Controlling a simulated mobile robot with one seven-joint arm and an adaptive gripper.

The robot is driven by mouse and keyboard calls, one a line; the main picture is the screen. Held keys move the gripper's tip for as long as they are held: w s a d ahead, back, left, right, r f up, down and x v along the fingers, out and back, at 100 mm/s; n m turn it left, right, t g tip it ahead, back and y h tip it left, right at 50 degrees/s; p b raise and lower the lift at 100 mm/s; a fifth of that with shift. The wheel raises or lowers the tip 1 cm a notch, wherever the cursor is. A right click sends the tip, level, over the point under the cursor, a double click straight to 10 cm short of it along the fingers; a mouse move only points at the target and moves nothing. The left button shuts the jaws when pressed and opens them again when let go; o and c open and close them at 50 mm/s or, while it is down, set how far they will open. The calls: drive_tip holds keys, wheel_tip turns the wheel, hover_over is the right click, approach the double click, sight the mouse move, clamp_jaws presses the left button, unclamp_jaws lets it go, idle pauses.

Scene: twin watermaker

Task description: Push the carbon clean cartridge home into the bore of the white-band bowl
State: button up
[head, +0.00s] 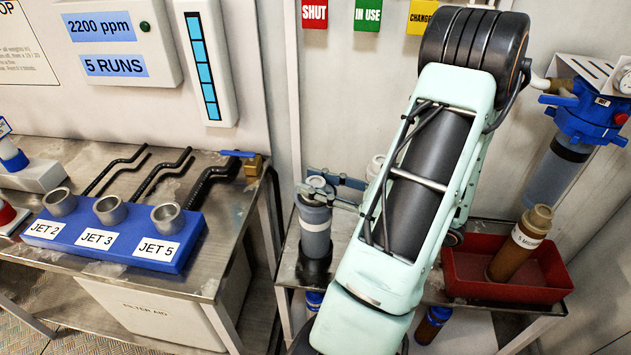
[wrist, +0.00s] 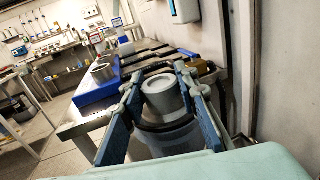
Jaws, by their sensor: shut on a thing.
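The white-band bowl (head: 315,240) stands upright in a dark holder on the bench, clear blue-grey with a white band around it. The carbon clean cartridge (head: 317,182) shows as a grey round end cap above the bowl's dark rim. In the wrist view the cartridge's cap (wrist: 163,92) stands above the bowl (wrist: 172,141), in line with it. My gripper (head: 335,188) reaches in level from the right with a finger on each side of the cap, shut on the cartridge. How deep the cartridge sits is hidden by the bowl wall and fingers.
A red tray (head: 508,291) with a brown cartridge (head: 519,245) stands to the right. A blue-headed filter housing (head: 562,150) hangs on the wall. A blue jet rack (head: 115,238) stands on the left bench.

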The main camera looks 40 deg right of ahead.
drive_tip(key=shift+f, duration=0.25)
drive_tip(key=o, duration=1.1)
drive_tip(key=shift+s, duration=0.1)
drive_tip(key=v, duration=1.2)
